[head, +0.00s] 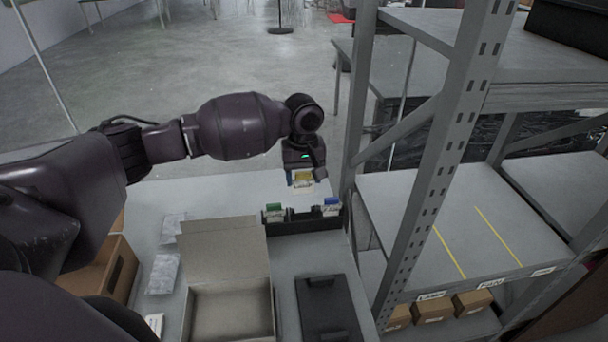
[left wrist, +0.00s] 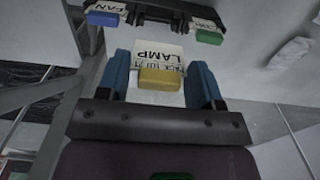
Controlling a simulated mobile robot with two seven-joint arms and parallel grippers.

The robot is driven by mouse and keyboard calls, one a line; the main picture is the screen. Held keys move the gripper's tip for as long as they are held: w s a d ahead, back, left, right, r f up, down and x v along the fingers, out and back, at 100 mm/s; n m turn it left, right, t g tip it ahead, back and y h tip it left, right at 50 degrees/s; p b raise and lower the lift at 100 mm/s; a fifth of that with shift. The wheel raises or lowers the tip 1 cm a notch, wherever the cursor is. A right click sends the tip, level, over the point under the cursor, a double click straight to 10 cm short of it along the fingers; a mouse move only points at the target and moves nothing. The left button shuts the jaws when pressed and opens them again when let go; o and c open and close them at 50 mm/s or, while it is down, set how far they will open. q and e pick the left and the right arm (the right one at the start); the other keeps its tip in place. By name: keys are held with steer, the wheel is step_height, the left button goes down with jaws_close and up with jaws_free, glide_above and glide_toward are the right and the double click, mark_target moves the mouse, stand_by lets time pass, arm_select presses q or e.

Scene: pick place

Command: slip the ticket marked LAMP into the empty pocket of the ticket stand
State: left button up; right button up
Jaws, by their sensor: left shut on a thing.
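My left gripper (head: 302,184) is shut on the LAMP ticket, a white card with a yellow tab (head: 303,176). In the left wrist view, the blue fingers (left wrist: 161,84) stand on both sides of the yellow tab (left wrist: 160,78), and LAMP is readable on the card (left wrist: 157,54). The black ticket stand (head: 300,226) is on the table, just nearer than the held ticket, which is apart from it. It holds a green-tabbed ticket (head: 274,213) at left and a blue-tabbed ticket (head: 331,207), marked FAN, at right. The middle pocket between them looks empty. My right gripper is out of view.
An open cardboard box (head: 232,311) and a dark flat case (head: 327,309) lie in front of the stand. Clear packets (head: 163,274) lie at left. A grey metal shelf rack (head: 440,150) rises close on the right. The table behind the stand's left side is bare.

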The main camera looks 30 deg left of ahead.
arm_select(q)
step_height(320, 180, down, 3)
steer(key=shift+r+b, duration=0.15)
steer(key=shift+b, duration=0.85)
steer(key=shift+f+b, duration=0.3)
steer(key=shift+f, duration=0.05)
steer(key=shift+w+f, duration=0.1)
steer(key=shift+f, duration=0.55)
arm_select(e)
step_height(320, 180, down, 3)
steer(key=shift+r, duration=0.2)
arm_select(q)
steer(key=shift+p, duration=0.3)
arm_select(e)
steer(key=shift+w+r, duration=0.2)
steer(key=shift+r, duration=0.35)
